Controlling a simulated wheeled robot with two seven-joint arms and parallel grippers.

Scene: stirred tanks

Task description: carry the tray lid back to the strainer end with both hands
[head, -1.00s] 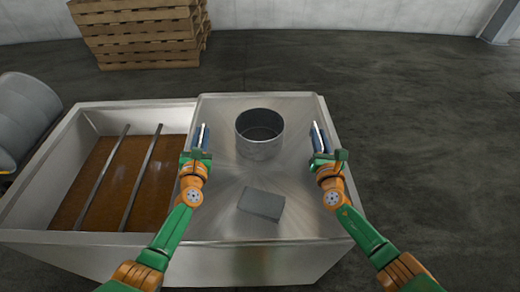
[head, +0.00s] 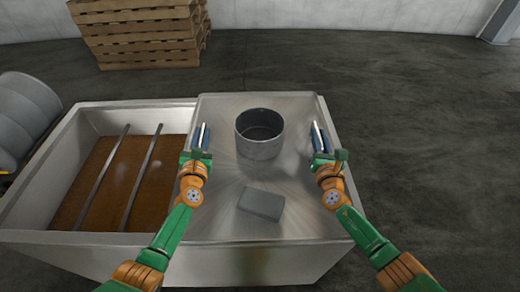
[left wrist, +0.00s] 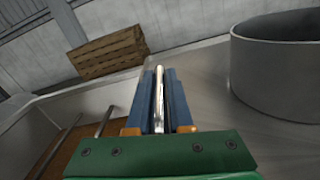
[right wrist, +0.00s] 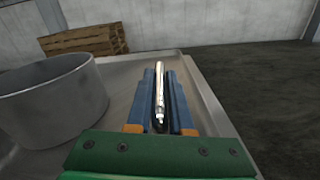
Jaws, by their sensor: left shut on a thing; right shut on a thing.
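The tray lid (head: 225,205) is a broad, flat metal sheet with a low rim, lying level over the right part of the tank. A round open metal vessel (head: 260,145) stands upright on it; I cannot tell whether this is a strainer. A grey block (head: 262,203) lies nearer me on the lid. My left gripper (head: 201,137) is shut on a shiny bar handle (left wrist: 158,98) at the lid's left side. My right gripper (head: 320,138) is shut on a matching handle (right wrist: 159,95) at the right side. The handles' lower ends are hidden by the fingers.
The open left part of the tank (head: 25,205) holds brown liquid (head: 110,190), with two metal bars (head: 142,178) across it. Stacked wooden pallets (head: 145,40) stand behind. The floor at the right is clear.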

